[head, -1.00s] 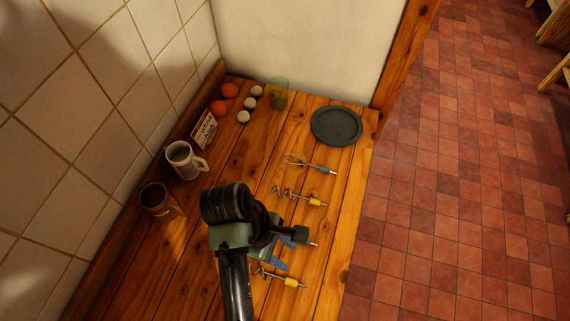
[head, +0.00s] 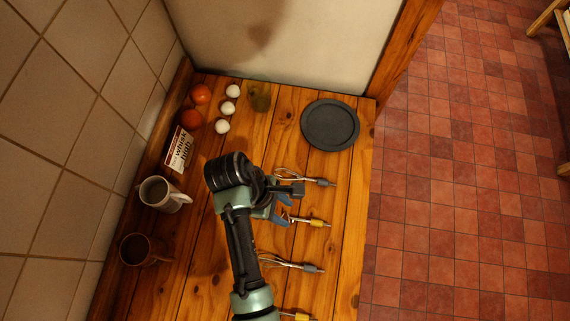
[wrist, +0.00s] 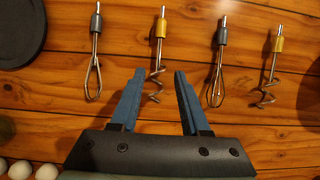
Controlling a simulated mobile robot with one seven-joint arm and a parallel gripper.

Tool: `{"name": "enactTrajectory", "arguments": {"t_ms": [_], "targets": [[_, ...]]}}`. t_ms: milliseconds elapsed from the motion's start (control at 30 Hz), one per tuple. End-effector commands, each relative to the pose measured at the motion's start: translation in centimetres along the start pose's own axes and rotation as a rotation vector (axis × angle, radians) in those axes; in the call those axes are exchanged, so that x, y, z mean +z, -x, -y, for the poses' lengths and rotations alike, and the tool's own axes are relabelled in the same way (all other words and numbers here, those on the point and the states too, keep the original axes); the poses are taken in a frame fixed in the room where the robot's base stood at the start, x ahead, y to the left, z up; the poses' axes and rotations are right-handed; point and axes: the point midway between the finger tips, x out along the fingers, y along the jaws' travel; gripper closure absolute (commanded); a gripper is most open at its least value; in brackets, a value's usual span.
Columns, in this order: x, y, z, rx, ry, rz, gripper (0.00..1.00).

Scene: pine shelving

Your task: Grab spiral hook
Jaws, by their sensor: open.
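Two spiral hooks with yellow collars lie on the wooden counter. The nearer-to-plate spiral hook (wrist: 160,38) has its shaft and coil between the fingers of my gripper (wrist: 159,74) in the wrist view, with its collar beyond the tips. In the head view, this hook's yellow collar (head: 314,222) sticks out to the right of my gripper (head: 284,208), which partly hides its coil. My gripper is open and holds nothing. The other spiral hook (wrist: 271,65) lies farther right in the wrist view; only its collar end (head: 298,316) shows at the head view's bottom edge.
Grey-collared whisks (wrist: 95,60) and (wrist: 218,65) lie either side of the nearer hook. A dark plate (head: 330,124), white eggs (head: 227,108), orange balls (head: 191,119), a box (head: 180,150) and two mugs (head: 160,194) stand around. The counter ends at the right, above red floor tiles.

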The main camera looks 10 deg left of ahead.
Motion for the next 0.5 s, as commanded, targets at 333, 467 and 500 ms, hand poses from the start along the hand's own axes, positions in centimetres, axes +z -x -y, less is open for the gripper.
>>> {"name": "enactTrajectory", "arguments": {"t_ms": [333, 467, 500], "targets": [[0.3, -3.0, 0.1, -0.005, -0.001, 0.001, 0.54], [0.6, -4.9, 0.0, -0.003, -0.001, 0.0, 0.54], [0.5, -5.5, 0.0, -0.004, -0.001, 0.001, 0.54]]}}
